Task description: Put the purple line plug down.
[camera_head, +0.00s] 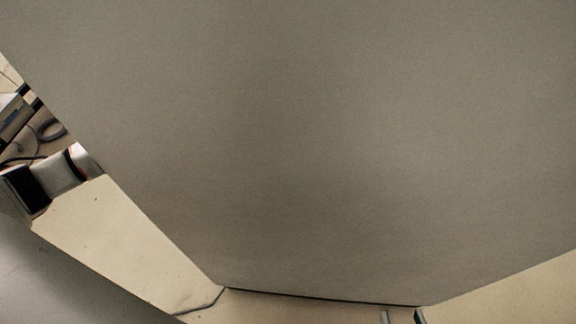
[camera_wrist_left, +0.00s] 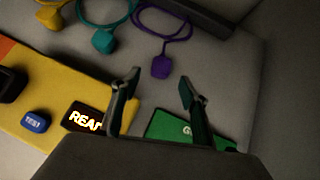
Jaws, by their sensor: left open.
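The purple line plug (camera_wrist_left: 161,67) lies on a grey surface in the left wrist view, with its purple cord looped behind it. My left gripper (camera_wrist_left: 160,83) is open, its two fingers spread apart. In that picture the plug shows just past the fingertips and between them, and no finger visibly touches it. The head view shows neither the plug nor the left gripper's fingers. Two tips of my right gripper (camera_head: 402,317) show at the bottom edge of the head view, apart, with nothing seen between them.
A teal plug (camera_wrist_left: 103,40) and a yellow plug (camera_wrist_left: 50,18) lie left of the purple one. A yellow panel (camera_wrist_left: 50,75) carries a blue button (camera_wrist_left: 35,121) and a lit display (camera_wrist_left: 84,120). A green plate (camera_wrist_left: 175,128) is nearby. A large grey surface (camera_head: 300,140) fills most of the head view.

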